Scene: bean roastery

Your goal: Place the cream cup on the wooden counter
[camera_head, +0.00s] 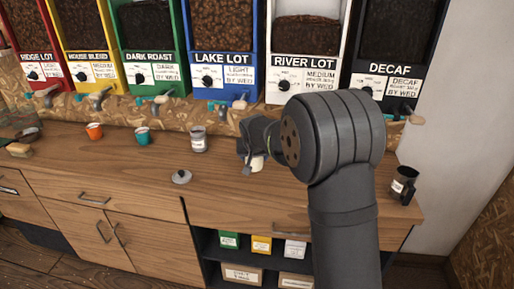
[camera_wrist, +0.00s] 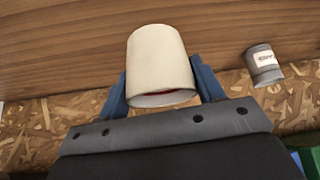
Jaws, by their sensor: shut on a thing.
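The cream cup (camera_wrist: 158,58) is between the two blue fingers of my gripper (camera_wrist: 161,88) in the wrist view. My gripper is shut on its sides. The cup's open rim faces the lower edge of that view, with a little dark red showing inside. In the head view my gripper (camera_head: 252,152) is over the right half of the wooden counter (camera_head: 330,205), and a small part of the cream cup (camera_head: 257,165) shows below it. My arm hides much of this area. I cannot tell whether the cup touches the counter.
A labelled grey canister (camera_head: 198,140) stands left of my gripper, with a round lid (camera_head: 181,177) in front. A teal cup (camera_head: 142,136) and an orange cup (camera_head: 95,131) stand further left. A dark pitcher (camera_head: 404,186) is at the right end. Bean dispensers (camera_head: 223,75) line the back.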

